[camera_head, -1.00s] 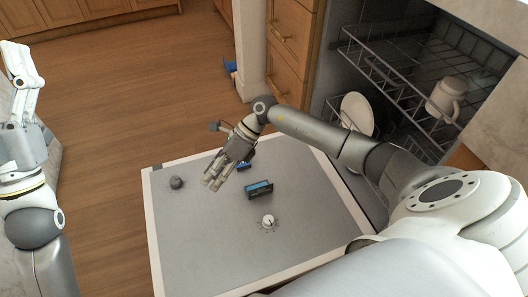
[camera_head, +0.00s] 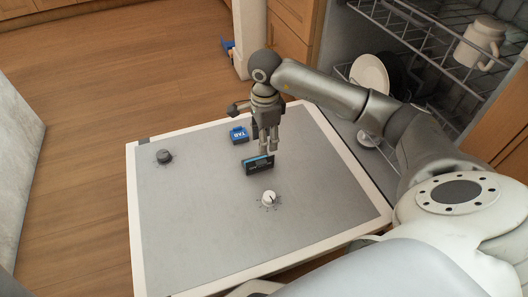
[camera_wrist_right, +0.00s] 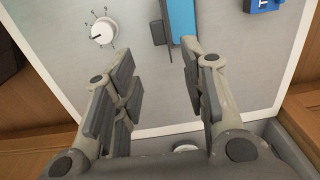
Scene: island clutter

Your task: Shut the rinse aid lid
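The rinse aid lid (camera_head: 258,165) stands up from the grey inner face of the lowered dishwasher door (camera_head: 190,230). It has a dark front and a blue strip along its top. In the right wrist view the blue part of the lid (camera_wrist_right: 184,22) lies beyond the fingertips, nearer the right-hand finger. My right gripper (camera_head: 271,148) points down just behind and right of the lid in the head view; I cannot tell if it touches. Its fingers (camera_wrist_right: 160,62) are spread with nothing between them. My left gripper is out of view.
A blue tab (camera_head: 238,134) lies behind the lid on the door. A white dial (camera_head: 268,198) is in front, and a dark knob (camera_head: 164,157) is at the left. The upper rack (camera_head: 430,35) with a mug (camera_head: 480,43) overhangs at right. A plate (camera_head: 369,75) stands inside.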

